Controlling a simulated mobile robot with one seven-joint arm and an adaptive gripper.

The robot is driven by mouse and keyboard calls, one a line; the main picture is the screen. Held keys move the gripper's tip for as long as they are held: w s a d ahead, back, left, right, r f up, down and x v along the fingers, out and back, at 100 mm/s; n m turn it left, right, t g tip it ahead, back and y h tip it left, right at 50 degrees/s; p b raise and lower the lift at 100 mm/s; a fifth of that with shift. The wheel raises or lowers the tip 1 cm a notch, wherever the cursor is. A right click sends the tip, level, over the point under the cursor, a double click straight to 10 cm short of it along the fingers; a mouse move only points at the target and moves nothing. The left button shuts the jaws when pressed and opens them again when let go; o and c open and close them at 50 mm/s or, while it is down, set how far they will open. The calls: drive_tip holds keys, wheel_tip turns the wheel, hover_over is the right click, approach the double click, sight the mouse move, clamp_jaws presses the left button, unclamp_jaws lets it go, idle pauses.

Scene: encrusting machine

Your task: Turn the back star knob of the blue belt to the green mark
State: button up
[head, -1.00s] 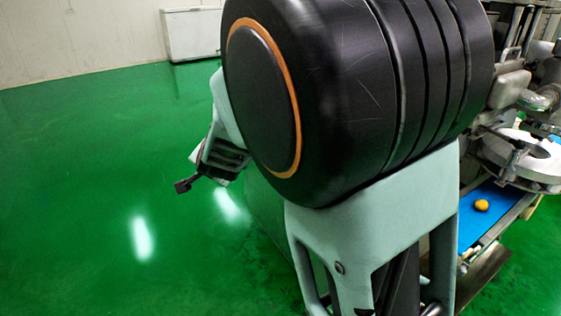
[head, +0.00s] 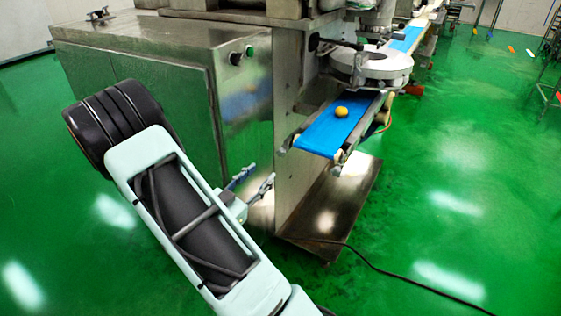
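The blue belt (head: 325,135) runs out from under the machine's round disc, at upper right of centre in the head view. A small yellow ball (head: 341,112) lies on it. I cannot make out the back star knob or the green mark; they are hidden or too small to tell. My gripper (head: 261,173) is left of the belt's near end and lower in the picture, beside the steel column. Its two fingers are spread apart with nothing visible between them, so it is open.
A steel base plate (head: 345,205) lies below the belt. A black cable (head: 400,278) crosses the green floor (head: 460,200), which is mostly clear at right.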

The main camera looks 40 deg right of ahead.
sight(280, 155)
drive_tip(key=b+x, duration=0.1)
drive_tip(key=x, duration=0.9)
drive_tip(key=shift+w+d+r, duration=0.1)
drive_tip(key=shift+d+r, duration=0.05)
drive_tip(key=shift+d, duration=0.1)
clamp_jaws()
